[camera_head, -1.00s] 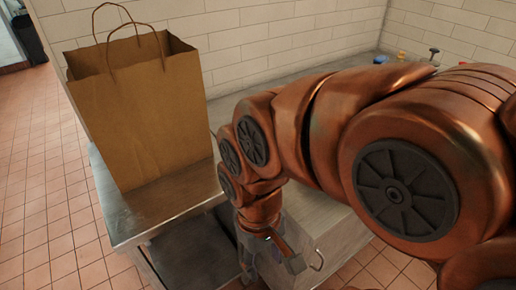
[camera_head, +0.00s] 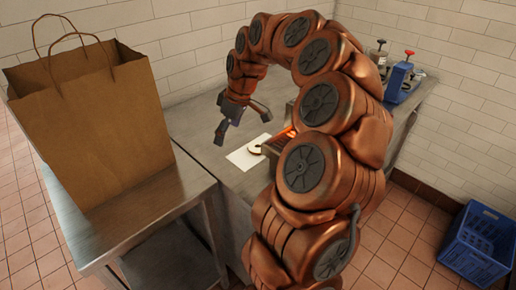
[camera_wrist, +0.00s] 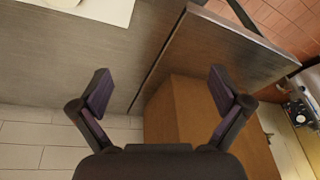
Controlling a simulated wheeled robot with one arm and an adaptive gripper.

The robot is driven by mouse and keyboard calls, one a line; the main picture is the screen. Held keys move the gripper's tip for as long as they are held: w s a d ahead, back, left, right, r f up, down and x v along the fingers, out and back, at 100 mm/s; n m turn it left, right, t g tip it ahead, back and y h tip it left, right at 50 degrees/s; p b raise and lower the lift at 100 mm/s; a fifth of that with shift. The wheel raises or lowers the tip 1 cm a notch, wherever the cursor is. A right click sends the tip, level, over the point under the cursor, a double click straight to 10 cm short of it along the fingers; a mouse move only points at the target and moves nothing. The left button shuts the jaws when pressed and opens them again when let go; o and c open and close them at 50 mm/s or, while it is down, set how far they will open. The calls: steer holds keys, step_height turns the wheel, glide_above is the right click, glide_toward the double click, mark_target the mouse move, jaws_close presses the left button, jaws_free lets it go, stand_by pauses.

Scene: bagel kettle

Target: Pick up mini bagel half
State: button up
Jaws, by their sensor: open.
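The mini bagel half (camera_head: 256,148) is a small pale round piece on a white sheet (camera_head: 238,160) on the steel counter in the head view. My gripper (camera_head: 242,124) is above the counter, up and left of the bagel half, open and empty. In the wrist view my open gripper (camera_wrist: 158,82) has nothing between its fingers. The sheet (camera_wrist: 105,10) shows at the top left edge there, with a cut-off piece of the bagel half (camera_wrist: 62,2) on it.
A tall paper bag (camera_head: 95,125) stands on a lower steel table to the left. A device with an orange glow (camera_head: 279,143) is just right of the sheet, partly hidden by my arm. Blue dispenser (camera_head: 397,80) stands farther right; a blue crate (camera_head: 476,243) is on the floor.

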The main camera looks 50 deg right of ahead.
glide_toward(259, 143)
steer(key=s+a, duration=0.1)
steer(key=a, duration=0.1)
steer(key=shift+s+a+f+m+h, duration=0.2)
steer(key=shift+a+f+m+h, duration=0.05)
steer(key=shift+f+m+h, duration=0.15)
steer(key=shift+d+f, duration=0.15)
steer(key=shift+f, duration=0.05)
steer(key=shift+w+p+x, duration=0.15)
steer(key=shift+p+x, duration=0.75)
steer(key=shift+x, duration=0.95)
steer(key=shift+w+p+x, duration=0.1)
steer(key=shift+p+x, duration=0.75)
steer(key=shift+x, duration=1)
steer(key=shift+r, duration=0.1)
steer(key=c, duration=0.9)
steer(key=shift+r, duration=0.15)
step_height(259, 143, up, 10)
steer(key=b, duration=0.3)
